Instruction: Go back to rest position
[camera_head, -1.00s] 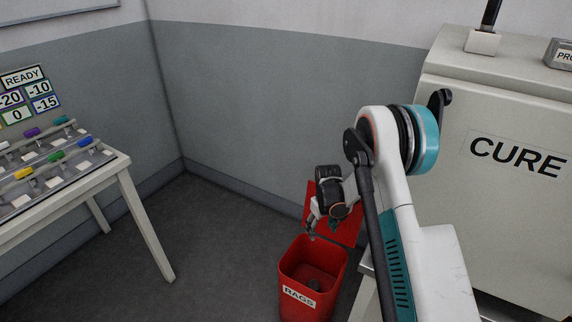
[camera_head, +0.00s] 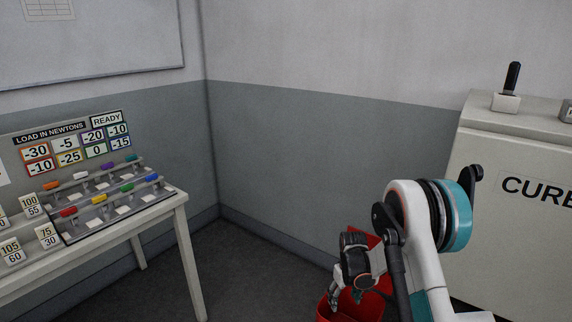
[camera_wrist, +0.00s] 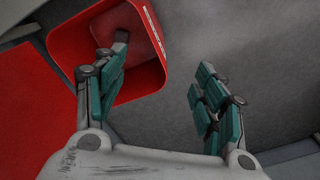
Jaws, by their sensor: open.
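My gripper (camera_head: 345,296) is at the lower right of the head view, over the red bin. In the wrist view my gripper (camera_wrist: 160,95) is open, its two teal-padded fingers wide apart with nothing between them. The red bin (camera_head: 372,306) is partly hidden behind my arm and cut off by the lower picture edge. In the wrist view the open red bin (camera_wrist: 150,83) lies behind the left finger.
A white table (camera_head: 183,205) with colored connectors on a rack and number cards stands at the left. The grey CURE cabinet (camera_head: 510,240) with a black lever (camera_head: 512,76) stands at the right. Bare floor (camera_head: 240,275) lies between the table and the bin.

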